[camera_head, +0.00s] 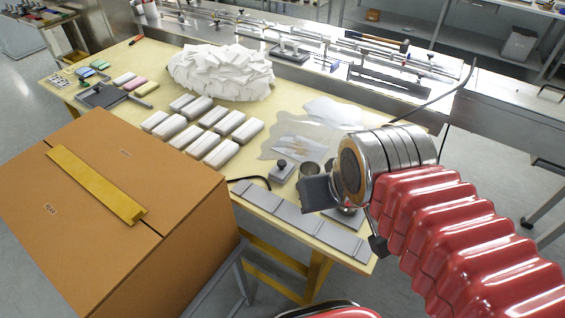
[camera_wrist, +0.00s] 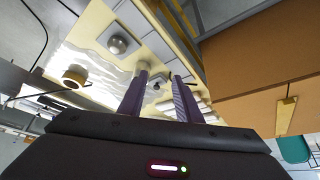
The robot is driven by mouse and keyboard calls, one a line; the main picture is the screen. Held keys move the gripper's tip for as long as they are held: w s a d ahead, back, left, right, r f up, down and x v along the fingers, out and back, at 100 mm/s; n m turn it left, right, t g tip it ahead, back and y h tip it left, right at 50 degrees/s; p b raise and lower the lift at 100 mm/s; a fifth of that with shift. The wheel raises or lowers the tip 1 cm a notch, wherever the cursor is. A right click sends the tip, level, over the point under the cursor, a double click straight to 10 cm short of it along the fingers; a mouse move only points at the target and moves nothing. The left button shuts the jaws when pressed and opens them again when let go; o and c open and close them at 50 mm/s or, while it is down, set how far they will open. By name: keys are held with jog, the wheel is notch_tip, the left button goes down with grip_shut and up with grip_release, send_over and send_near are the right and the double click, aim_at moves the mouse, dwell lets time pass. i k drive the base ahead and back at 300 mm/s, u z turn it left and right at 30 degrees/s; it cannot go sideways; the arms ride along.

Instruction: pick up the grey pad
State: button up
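Several flat grey pieces (camera_head: 293,215) lie in a row along the table's front edge. A grey square block with a dark knob (camera_head: 282,170) stands just behind them. A second grey square with a round knob (camera_head: 346,217) is partly hidden beneath my arm; a knobbed grey square also shows in the wrist view (camera_wrist: 116,41). I cannot tell which of these grey things is the grey pad. My gripper (camera_wrist: 158,92) is above the table's front right part. Its two dark fingers are apart, with nothing seen held between them. My arm's end hides part of the table in the head view.
A large brown carton (camera_head: 100,190) stands at the left front, close to the table. White packs (camera_head: 206,128) and a white heap (camera_head: 222,72) occupy the table's middle and back. Clear film (camera_head: 300,140) lies behind the knobbed block. A metal machine (camera_head: 300,50) runs along the back.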

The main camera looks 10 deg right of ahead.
aim_at(282, 171)
jog(key=u, duration=0.1)
jog(key=k, duration=1)
jog(key=u, duration=0.75)
jog(key=i, duration=1)
